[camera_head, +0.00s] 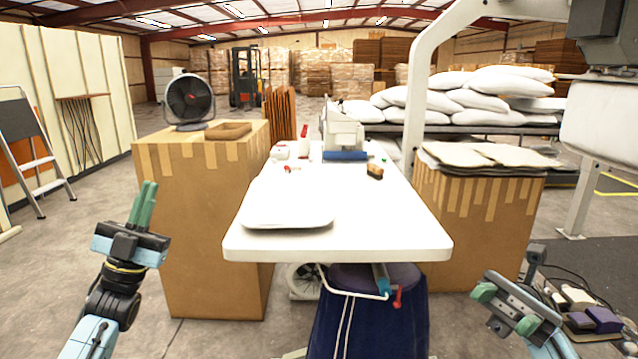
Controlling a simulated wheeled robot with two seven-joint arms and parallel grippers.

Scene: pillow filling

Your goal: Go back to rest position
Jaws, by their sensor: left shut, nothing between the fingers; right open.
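My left gripper (146,193) is at the lower left, in front of the left cardboard box. Its green fingers point up and are together, with nothing between them. My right gripper (503,308) is at the lower right, below and right of the table. Its green fingertips are apart and it holds nothing. A white pillow (288,207) lies flat at the near left of the white table (390,222). Both grippers are clear of the table and the pillow.
A left cardboard box (212,225) carries a black fan (190,101). A right cardboard box (470,215) carries flat fabric covers (487,157). A sewing machine (342,133) stands at the table's back. A dark blue bag (370,320) hangs or stands below the front edge.

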